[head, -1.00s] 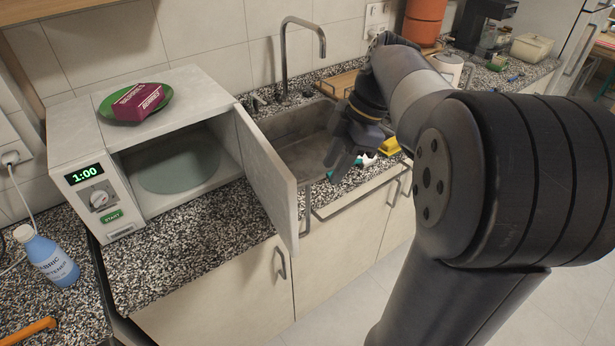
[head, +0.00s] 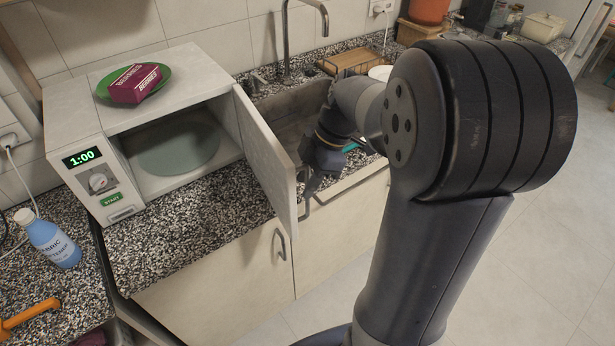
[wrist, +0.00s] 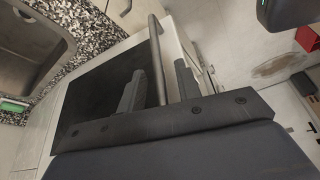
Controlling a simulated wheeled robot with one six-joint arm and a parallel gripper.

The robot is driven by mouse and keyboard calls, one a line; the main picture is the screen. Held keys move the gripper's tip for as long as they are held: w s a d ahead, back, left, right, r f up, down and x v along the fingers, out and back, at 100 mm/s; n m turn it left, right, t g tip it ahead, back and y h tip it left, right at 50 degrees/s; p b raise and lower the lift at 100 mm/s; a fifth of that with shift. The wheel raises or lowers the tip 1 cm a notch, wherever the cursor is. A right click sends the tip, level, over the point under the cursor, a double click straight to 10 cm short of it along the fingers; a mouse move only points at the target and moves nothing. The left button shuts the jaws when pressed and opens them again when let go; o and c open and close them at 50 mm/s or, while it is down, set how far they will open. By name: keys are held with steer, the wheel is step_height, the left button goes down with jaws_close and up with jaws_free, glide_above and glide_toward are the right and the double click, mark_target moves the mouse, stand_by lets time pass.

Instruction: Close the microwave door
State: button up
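The white microwave (head: 75,120) stands on the speckled counter at the left in the head view. Its door (head: 262,150) is swung wide open, sticking out toward the front right. In the wrist view the door's dark front panel (wrist: 100,85) and its grey bar handle (wrist: 155,50) show. My gripper (head: 308,188) is at the door's outer side, partly hidden by the door edge. In the wrist view my gripper (wrist: 158,80) has its two fingers apart, with the handle appearing between them. I cannot tell whether either finger touches it.
A green plate (head: 103,90) with a maroon box (head: 138,84) sits on the microwave. A blue bottle (head: 55,243) stands left of it. The sink (head: 285,128) lies behind the door, with a tall tap (head: 286,40). The floor (head: 520,250) at right is clear.

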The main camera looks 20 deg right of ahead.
steer(key=shift+f, duration=0.1)
steer(key=shift+c, duration=0.5)
jaws_close()
